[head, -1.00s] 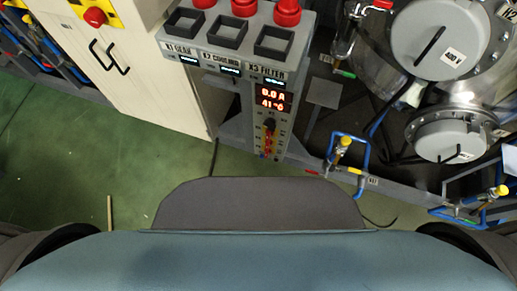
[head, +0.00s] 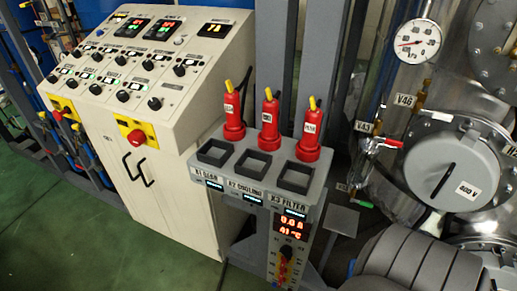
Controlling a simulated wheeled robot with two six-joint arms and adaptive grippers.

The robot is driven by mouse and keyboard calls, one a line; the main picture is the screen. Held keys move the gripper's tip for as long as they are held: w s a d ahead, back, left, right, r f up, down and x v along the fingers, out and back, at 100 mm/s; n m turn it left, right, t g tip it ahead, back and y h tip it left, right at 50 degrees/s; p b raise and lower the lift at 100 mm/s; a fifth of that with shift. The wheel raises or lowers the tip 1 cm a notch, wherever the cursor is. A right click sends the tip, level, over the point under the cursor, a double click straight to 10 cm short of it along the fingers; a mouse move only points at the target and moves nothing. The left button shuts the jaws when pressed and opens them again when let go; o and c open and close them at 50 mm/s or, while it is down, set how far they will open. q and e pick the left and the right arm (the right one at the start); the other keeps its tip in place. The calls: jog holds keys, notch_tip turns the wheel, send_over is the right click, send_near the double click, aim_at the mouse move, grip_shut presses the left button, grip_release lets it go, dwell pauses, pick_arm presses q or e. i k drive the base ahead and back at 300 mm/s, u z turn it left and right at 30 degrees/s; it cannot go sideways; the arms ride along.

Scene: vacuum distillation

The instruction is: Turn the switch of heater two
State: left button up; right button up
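The beige control cabinet (head: 165,190) stands at left, with a sloped panel (head: 110,85) carrying several black rotary switches. One switch (head: 155,103) is at the panel's lower right corner and another (head: 179,71) is higher on the right. Their small labels are too blurred to read, so I cannot tell which belongs to heater two. A separate grey column (head: 291,250) has a red display reading 0.0 A and 41 °C, with a dark knob (head: 286,252) below it.
Three red plugs (head: 310,130) with yellow tips stand behind square sockets (head: 295,177) on the column's grey shelf. Yellow plates with red buttons (head: 137,137) sit on the cabinet front. A steel vessel with valves and a gauge (head: 418,41) fills the right. Green floor lies lower left.

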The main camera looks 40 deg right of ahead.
aim_at(282, 273)
jog(key=u, duration=0.05)
jog(key=k, duration=0.85)
jog(key=z, duration=1.5)
jog(key=i, duration=0.5)
jog(key=z, duration=0.05)
